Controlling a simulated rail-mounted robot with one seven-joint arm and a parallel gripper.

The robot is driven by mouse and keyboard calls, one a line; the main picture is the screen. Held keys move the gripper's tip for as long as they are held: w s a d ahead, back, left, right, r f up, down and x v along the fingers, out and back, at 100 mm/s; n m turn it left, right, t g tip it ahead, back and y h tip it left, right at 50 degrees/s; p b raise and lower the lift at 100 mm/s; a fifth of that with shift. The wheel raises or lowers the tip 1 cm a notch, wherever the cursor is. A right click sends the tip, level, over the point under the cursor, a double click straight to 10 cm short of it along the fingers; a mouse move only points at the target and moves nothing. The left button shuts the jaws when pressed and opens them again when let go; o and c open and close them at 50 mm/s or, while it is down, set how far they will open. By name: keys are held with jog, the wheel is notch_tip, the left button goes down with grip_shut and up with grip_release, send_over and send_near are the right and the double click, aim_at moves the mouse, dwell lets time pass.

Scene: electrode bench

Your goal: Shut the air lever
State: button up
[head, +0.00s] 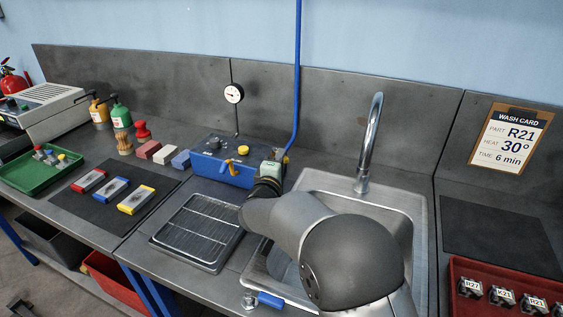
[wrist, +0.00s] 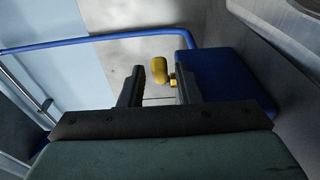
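In the wrist view the lever (wrist: 160,71) shows a rounded yellow grip on a short stem beside the blue box (wrist: 232,80). My gripper (wrist: 161,76) is open, with its two dark fingers apart and the yellow grip in the gap between them as seen from the wrist. I cannot tell whether either finger touches it. In the head view my gripper's fingers are hard to make out beside the box's right end.
A blue pipe (head: 297,75) rises behind the box, with a round gauge (head: 233,93) to its left. A steel rack (head: 196,232) lies in front. The sink with its tall tap (head: 368,150) is to the right. A blue-handled valve (head: 270,299) sits at the front edge.

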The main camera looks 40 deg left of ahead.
jog(key=shift+s, duration=0.1)
jog(key=b+v, duration=0.2)
jog(key=v, duration=1.5)
jog(key=shift+d, duration=0.1)
